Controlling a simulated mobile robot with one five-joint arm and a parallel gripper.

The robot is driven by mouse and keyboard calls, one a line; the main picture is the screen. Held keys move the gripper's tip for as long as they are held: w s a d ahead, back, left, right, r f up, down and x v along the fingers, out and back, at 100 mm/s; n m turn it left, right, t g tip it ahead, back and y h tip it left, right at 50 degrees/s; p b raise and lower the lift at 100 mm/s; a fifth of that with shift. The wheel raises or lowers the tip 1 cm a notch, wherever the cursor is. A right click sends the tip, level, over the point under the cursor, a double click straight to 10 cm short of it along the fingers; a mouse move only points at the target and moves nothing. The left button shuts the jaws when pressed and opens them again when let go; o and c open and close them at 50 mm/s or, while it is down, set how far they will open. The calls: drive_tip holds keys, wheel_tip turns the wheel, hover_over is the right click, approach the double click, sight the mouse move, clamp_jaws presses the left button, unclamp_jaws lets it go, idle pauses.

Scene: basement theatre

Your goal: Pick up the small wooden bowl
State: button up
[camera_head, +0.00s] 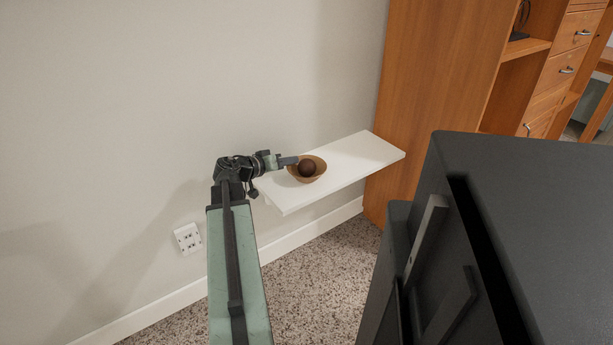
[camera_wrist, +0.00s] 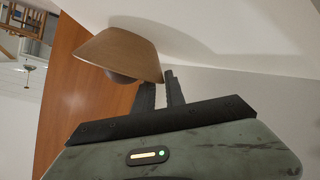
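The small wooden bowl (camera_head: 319,174) sits upright on a white wall shelf, with a dark brown ball (camera_head: 307,168) inside it. My gripper (camera_head: 293,161) reaches in from the left, and its tips are at the bowl's left rim. In the wrist view the bowl (camera_wrist: 122,48) appears upside down, and the ball (camera_wrist: 122,76) shows partly below its rim. There my gripper (camera_wrist: 160,84) has its two fingers apart, with the near edge of the bowl's rim at the gap between the tips. I cannot tell whether either finger touches the bowl.
The white shelf (camera_head: 365,152) has free room right of the bowl. A wooden cabinet (camera_head: 425,90) stands at its right end, and the wall (camera_head: 180,80) is behind. A large black object (camera_head: 540,220) fills the right foreground. A wall socket (camera_head: 188,238) is at lower left.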

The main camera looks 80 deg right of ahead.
clamp_jaws()
idle(1.3)
